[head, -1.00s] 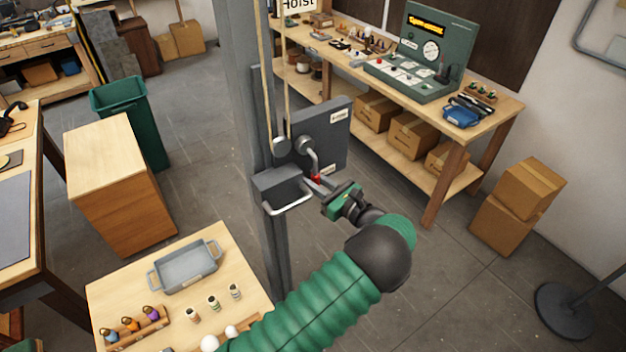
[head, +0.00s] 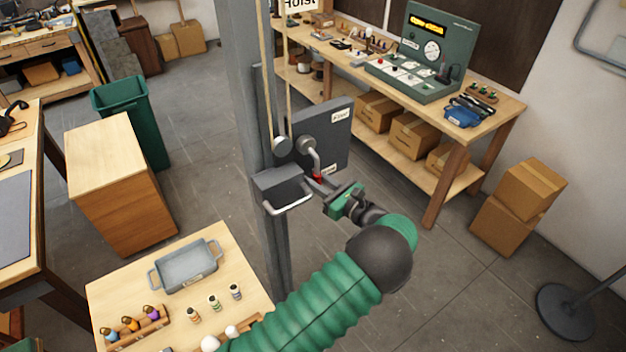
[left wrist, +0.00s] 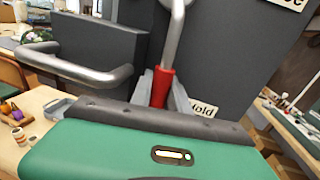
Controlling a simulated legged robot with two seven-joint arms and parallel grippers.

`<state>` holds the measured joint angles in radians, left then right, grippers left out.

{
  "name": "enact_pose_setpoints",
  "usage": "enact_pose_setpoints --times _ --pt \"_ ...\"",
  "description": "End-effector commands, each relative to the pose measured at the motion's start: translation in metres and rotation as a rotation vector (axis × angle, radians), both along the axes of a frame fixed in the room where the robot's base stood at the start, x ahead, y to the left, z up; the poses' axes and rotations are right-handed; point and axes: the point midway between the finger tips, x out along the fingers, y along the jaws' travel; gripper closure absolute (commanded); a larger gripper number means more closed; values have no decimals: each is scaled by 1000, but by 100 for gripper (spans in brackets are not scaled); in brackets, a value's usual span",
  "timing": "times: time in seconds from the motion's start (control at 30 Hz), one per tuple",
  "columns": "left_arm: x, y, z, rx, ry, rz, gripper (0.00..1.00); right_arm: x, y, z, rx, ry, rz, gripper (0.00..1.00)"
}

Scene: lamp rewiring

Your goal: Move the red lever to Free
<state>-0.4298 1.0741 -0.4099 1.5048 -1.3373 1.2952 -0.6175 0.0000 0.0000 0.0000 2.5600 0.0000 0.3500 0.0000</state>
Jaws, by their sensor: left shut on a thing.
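The red lever has a grey bent arm and a red grip (head: 317,179); it hangs down from a pivot on the dark hoist panel (head: 337,145). Its grip end is beside the lower label (left wrist: 203,110), which reads "Hold" as far as I can see. The upper label (head: 340,116), seemingly "Free", is at the panel's top right. My left gripper (head: 320,184) is shut on the red grip, which also shows between its fingers in the left wrist view (left wrist: 161,88). The fingers hide part of the grip. My right gripper is out of view.
A dark box with a light bar handle (head: 290,203) juts from the hoist post (head: 252,100) just left of the lever. Ropes run up the post. A small table with a grey tray (head: 187,268) stands below left. Open floor lies to the right.

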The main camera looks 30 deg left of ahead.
Motion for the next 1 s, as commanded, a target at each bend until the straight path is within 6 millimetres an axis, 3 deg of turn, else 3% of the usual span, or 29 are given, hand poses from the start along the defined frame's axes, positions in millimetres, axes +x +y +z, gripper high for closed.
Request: enact_pose_setpoints --times 0.47,1.0 --pt "31 -17 2 -117 -276 -6 100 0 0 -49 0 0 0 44" --pt "70 -33 40 -317 -750 -2 100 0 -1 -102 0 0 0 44"
